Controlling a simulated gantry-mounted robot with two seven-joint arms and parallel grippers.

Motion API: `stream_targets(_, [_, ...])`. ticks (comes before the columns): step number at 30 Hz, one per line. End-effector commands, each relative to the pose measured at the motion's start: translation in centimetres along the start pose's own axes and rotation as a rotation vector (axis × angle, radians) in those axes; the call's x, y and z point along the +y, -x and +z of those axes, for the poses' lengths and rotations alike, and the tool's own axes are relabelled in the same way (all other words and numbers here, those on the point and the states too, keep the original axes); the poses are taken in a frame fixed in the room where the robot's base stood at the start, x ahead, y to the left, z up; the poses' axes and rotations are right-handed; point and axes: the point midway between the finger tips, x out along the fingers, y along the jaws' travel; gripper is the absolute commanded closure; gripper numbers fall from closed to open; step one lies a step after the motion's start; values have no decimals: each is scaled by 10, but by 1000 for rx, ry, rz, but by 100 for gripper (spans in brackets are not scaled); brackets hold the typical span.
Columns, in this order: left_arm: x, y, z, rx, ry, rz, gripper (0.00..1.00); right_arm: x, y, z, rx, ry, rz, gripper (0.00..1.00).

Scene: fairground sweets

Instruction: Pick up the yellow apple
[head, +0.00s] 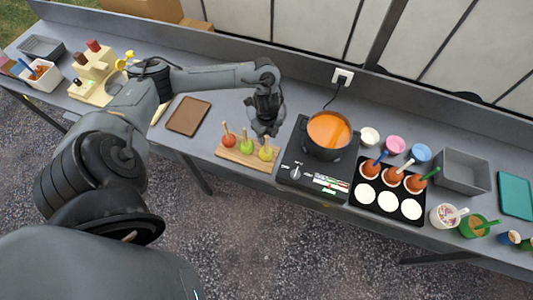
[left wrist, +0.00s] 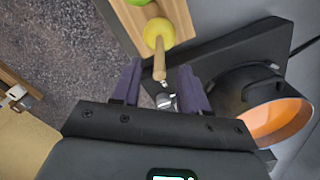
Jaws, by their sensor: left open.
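My left gripper (head: 267,132) is above the yellow apple. In the left wrist view its two fingers (left wrist: 160,84) are apart, one on each side of the stick's end, and nothing is gripped. My right gripper is not in view.
A black hot plate (head: 291,172) with a pot of orange liquid (head: 328,130) stands close to the right of the rack. A black tray (head: 382,207) with cups lies further right. A brown board (head: 188,116) lies left of the rack.

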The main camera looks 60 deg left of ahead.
Motion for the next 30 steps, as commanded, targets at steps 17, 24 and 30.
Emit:
stream_targets(17, [2, -52, 3, -1, -1, 0, 56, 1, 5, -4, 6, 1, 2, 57])
stream_targets(24, [2, -52, 3, -1, -1, 0, 61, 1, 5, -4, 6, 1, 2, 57])
stream_targets(30, [2, -52, 3, -1, -1, -1, 91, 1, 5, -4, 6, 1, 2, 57])
